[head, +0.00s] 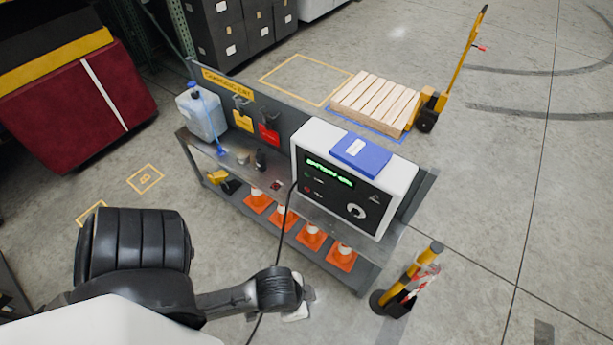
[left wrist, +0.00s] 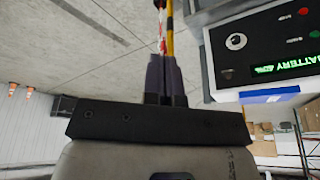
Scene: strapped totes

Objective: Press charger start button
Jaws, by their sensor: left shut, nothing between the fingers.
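The charger (head: 308,145) is a white box with a black front panel, standing on the right part of a grey workbench. Its green display reads BATTERY with a percentage. A green button (head: 307,175) and a red button (head: 307,188) sit below the display, left of a round knob (head: 357,211). In the left wrist view the charger panel (left wrist: 260,45) appears upside down at upper right, with the red button (left wrist: 303,12) and green button (left wrist: 314,34) near the edge. My left gripper (left wrist: 164,58) is shut and empty, its fingertips apart from the panel. In the head view its fingers are hidden.
A blue box (head: 361,155) lies on the charger. A black cable (head: 287,213) hangs in front of the workbench (head: 390,245). Orange cones (head: 311,236) stand on its lower shelf. A yellow-black post (head: 410,280) stands at its right end. A jug (head: 202,113) stands left.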

